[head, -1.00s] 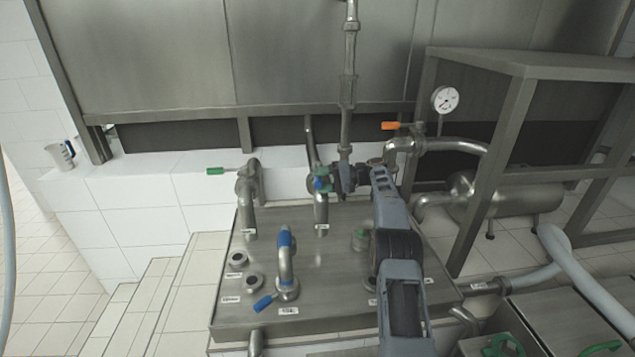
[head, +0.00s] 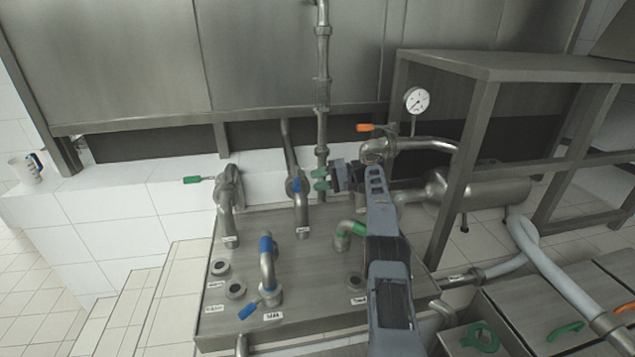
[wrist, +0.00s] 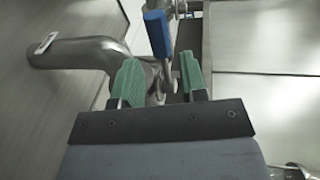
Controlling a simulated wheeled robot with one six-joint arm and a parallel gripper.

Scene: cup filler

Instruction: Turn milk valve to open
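My gripper (head: 320,179) is open and empty, just right of this handle in the head view. In the wrist view the blue handle (wrist: 158,34) stands roughly upright beyond the green fingertips of my gripper (wrist: 160,78), lined up with the gap between them. The fingers do not visibly close on it. Part of the valve body is hidden behind the fingers.
A green-handled valve (head: 192,180) stands to the left, and an orange-handled one (head: 370,127) by the gauge (head: 416,100). A bent pipe with blue grip (head: 266,245) and one with green grip (head: 351,229) rise from the panel (head: 310,285). A steel frame (head: 480,70) stands right.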

